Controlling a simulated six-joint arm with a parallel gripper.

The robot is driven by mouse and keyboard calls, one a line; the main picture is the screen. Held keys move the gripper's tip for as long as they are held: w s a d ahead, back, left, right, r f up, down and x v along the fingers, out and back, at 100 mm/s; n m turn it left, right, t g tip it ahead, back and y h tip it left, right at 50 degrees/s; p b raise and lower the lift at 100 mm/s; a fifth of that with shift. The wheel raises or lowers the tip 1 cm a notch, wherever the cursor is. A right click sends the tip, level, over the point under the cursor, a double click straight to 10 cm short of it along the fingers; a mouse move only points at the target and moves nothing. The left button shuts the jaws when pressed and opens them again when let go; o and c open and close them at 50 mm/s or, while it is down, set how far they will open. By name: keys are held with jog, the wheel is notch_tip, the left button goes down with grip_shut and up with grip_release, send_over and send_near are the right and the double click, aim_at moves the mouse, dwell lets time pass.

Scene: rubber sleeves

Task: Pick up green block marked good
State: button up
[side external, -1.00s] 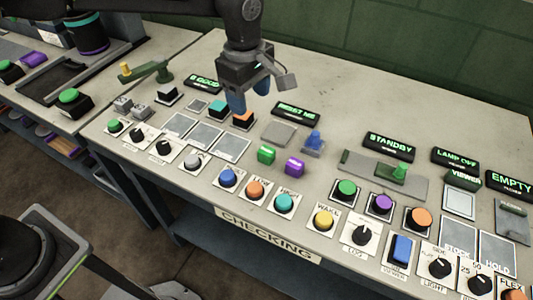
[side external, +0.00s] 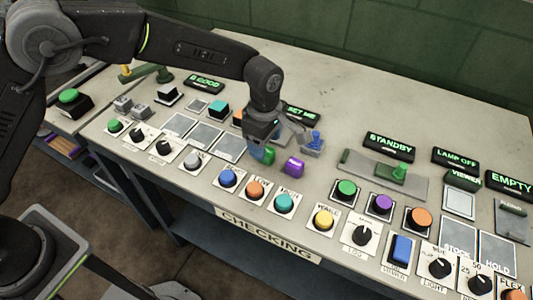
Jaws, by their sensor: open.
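The green block (side external: 270,157) stands on the console top, left of the purple block (side external: 293,166). It is partly hidden by my gripper (side external: 263,152), which is low over it, with a blue fingertip against or just beside its left side. My gripper is open; I cannot tell whether the block sits between the fingers or touches one. No marking on the block is readable at this size.
Push buttons, such as the teal button (side external: 284,203), line the front edge. A green lever (side external: 399,172) is further right.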

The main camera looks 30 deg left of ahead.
aim_at(267, 150)
jog(key=shift+w+d+f, duration=0.1)
jog(key=shift+d+f, duration=0.1)
jog(key=shift+f, duration=1.6)
jog(key=c, duration=1)
